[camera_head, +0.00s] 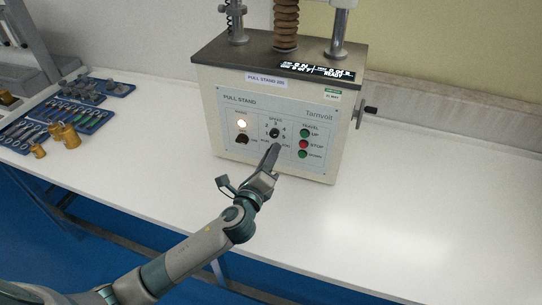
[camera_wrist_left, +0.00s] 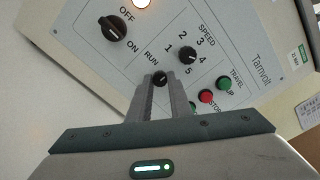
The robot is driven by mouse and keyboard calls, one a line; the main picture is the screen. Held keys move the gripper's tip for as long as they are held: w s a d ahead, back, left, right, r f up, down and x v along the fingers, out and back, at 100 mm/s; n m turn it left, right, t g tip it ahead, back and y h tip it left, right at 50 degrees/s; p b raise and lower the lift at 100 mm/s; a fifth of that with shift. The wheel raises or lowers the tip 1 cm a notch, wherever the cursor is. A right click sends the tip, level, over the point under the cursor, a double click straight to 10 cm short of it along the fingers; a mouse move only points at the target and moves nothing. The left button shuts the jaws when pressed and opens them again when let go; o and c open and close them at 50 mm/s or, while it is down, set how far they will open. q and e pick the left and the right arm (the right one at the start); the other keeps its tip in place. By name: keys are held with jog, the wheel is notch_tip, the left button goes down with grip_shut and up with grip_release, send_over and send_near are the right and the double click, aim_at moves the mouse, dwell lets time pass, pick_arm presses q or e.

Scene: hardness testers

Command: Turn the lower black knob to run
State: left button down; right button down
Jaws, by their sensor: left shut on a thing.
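The pull stand's front panel (camera_head: 232,112) carries several controls. The lower black knob (camera_wrist_left: 160,77) shows in the left wrist view between my fingertips, just beside the word RUN. My left gripper (camera_wrist_left: 161,86) is shut on it, one finger on each side. In the head view my left gripper (camera_head: 270,156) reaches the panel from below and hides the lower knob. The knob's pointer and its other label are covered, so I cannot tell its setting. My right gripper is out of view.
A red stop button (camera_head: 303,144) sits between two green travel buttons right of my gripper. A lit white lamp (camera_head: 241,124) is above the OFF/ON knob. Brass weights (camera_head: 64,136) and blue tool trays (camera_head: 72,117) lie left. The white bench (camera_head: 400,215) is clear at right.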

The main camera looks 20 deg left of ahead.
pick_arm(q)
jog(key=n, duration=0.9)
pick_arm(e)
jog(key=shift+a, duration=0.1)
pick_arm(q)
jog(key=shift+f, duration=0.1)
dwell(0.3)
jog(key=c, duration=1.6)
grip_release()
jog(key=shift+s, duration=0.15)
